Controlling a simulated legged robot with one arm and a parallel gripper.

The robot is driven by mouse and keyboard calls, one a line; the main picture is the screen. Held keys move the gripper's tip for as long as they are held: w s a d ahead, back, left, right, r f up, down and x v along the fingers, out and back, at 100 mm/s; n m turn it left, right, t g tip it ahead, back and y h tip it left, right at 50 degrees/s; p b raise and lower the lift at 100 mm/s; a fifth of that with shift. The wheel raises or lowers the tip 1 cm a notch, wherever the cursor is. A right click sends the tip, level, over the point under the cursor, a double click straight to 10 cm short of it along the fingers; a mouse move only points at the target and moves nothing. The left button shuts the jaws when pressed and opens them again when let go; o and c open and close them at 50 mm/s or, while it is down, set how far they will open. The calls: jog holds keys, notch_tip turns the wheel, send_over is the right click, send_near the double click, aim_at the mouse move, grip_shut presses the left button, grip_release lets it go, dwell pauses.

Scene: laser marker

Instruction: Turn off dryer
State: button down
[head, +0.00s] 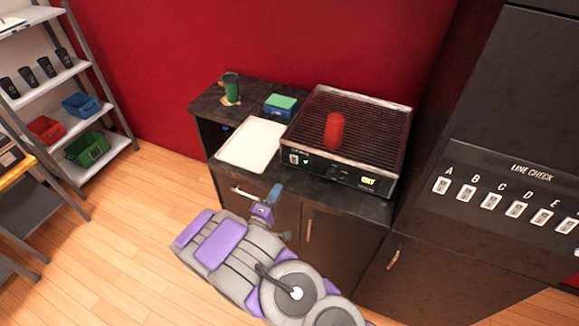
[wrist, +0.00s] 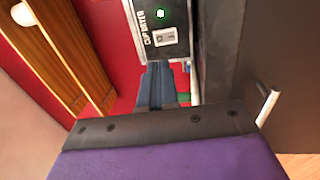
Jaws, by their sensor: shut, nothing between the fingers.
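The cup dryer (head: 345,165) is a wide metal unit with a dark ridged top, on the right of the counter. A red cup (head: 334,130) stands on it. In the wrist view the dryer's front panel (wrist: 150,20) shows the words CUP DRYER, a white-framed rocker switch (wrist: 165,38) and a lit green light (wrist: 160,12). My gripper (head: 276,190) is in front of the counter, left of and below the dryer panel. In the wrist view its fingers (wrist: 158,66) are together and empty, pointing toward the panel just below the switch. I cannot tell whether they touch it.
A white tray (head: 252,143) lies left of the dryer. A tall dark cabinet with lettered switches (head: 500,200) stands on the right. Shelves with bins (head: 62,95) are at the far left.

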aim_at(295, 157)
jog(key=b+x, duration=0.2)
jog(key=x, duration=0.9)
jog(key=r+g+p, duration=0.1)
jog(key=p, duration=0.1)
jog(key=shift+w+d+r+p, duration=0.1)
jog(key=shift+w+r+p, duration=0.1)
jog(key=shift+p, duration=0.15)
jog(key=shift+r+g+y+p, duration=0.2)
jog(key=shift+g+y+p, duration=0.25)
jog(key=shift+p, duration=0.6)
jog(key=shift+w+f, duration=0.1)
jog(key=shift+f, duration=0.15)
jog(key=shift+d, duration=0.15)
